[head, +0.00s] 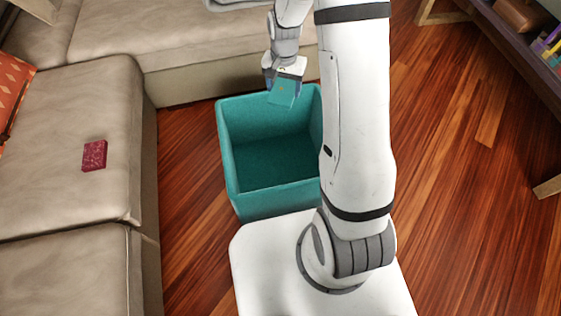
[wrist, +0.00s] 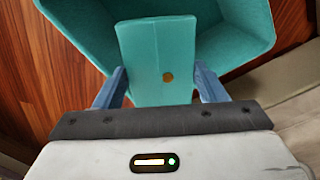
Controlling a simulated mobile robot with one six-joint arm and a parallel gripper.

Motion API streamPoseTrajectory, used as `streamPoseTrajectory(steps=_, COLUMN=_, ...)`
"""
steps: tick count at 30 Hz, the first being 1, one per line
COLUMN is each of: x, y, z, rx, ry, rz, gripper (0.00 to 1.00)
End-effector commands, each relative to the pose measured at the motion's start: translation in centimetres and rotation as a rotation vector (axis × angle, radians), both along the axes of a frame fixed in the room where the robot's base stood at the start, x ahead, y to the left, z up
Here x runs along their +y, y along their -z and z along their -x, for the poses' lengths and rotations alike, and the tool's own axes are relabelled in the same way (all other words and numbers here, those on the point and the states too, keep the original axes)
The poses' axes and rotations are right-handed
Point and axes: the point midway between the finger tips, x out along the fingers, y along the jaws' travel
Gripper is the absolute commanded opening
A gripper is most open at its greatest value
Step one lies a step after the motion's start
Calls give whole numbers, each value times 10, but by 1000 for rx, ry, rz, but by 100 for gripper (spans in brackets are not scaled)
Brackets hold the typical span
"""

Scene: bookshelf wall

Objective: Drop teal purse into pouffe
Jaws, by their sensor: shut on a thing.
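The teal purse (head: 283,93) is a small flat teal piece held in my gripper (head: 284,85), above the far side of the pouffe. In the wrist view the purse (wrist: 158,58) shows a round gold-brown spot, and my gripper (wrist: 160,88) is shut on it with a blue finger at each side. The pouffe (head: 231,165) is an open teal box on the floor in front of my base. Its inside looks empty in the head view, though my arm hides its right side. The pouffe (wrist: 235,50) also lies behind the purse in the wrist view.
A beige sofa (head: 60,205) runs along the left and back, close to the pouffe. A dark red small item (head: 94,155) lies on its left seat, near an orange cushion (head: 12,90). Wooden floor (head: 450,200) is open at right, with a shelf (head: 520,35) at upper right.

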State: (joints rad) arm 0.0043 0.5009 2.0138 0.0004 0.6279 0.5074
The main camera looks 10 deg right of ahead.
Motion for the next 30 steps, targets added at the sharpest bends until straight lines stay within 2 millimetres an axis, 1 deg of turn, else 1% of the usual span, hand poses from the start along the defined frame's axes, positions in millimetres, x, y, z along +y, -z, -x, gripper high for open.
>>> streamPoseTrajectory(steps=1, x=0, y=15, z=4, rx=5, ry=98, rz=1, gripper=40)
streamPoseTrajectory(steps=3, x=0, y=31, z=7, rx=5, ry=236, rz=1, gripper=40)
streamPoseTrajectory(steps=6, x=0, y=49, z=12, rx=3, ry=408, rz=1, gripper=40)
streamPoseTrajectory(steps=9, x=1, y=61, z=15, rx=1, ry=534, rz=1, gripper=40)
streamPoseTrajectory(steps=12, x=1, y=69, z=18, rx=0, ry=611, rz=1, gripper=40)
streamPoseTrajectory(steps=15, x=1, y=73, z=19, rx=0, ry=644, rz=1, gripper=40)
streamPoseTrajectory(steps=20, x=1, y=83, z=19, rx=0, ry=649, rz=1, gripper=40)
streamPoseTrajectory(steps=30, x=0, y=123, z=18, rx=0, ry=647, rz=1, gripper=40)
